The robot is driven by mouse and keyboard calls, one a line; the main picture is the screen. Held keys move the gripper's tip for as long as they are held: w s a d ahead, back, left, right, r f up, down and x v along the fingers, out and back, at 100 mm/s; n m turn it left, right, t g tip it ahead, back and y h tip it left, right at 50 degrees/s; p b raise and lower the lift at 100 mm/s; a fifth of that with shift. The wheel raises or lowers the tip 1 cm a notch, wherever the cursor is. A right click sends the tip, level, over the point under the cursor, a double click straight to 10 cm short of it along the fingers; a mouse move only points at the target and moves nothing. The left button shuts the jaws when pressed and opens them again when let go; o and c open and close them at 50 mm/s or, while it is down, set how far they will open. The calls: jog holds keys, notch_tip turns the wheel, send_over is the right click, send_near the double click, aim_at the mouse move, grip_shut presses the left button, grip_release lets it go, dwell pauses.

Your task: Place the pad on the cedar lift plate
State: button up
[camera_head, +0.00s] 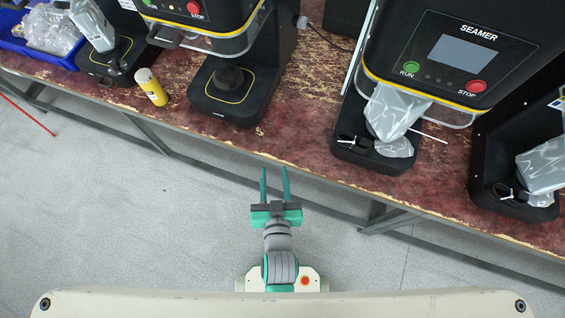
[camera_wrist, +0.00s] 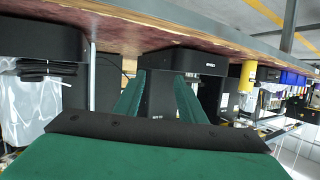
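My gripper (camera_head: 275,172) is open and empty, in front of the bench edge and apart from everything on it. Its two green fingers also show in the wrist view (camera_wrist: 160,92). No label reading cedar is legible, so I cannot tell which lift plate is the cedar one. The second seamer from the left has a bare-looking base with a round black lift plate (camera_head: 230,80) inside a yellow outline. I cannot identify the pad with certainty. Small black items (camera_head: 350,141) lie on the base of the seamer right of centre, beside a grey plastic bag (camera_head: 393,112).
The red-brown bench (camera_head: 310,108) runs across the view. A blue bin (camera_head: 40,50) of bags is far left. Grey floor before the bench is clear.

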jog(key=s+d+r+t+h, duration=0.1)
jog(key=s+r, duration=0.3)
jog(key=s, duration=1.1)
jog(key=shift+d, duration=0.7)
jog(key=shift+o, duration=0.5)
jog(key=shift+w+f, duration=0.1)
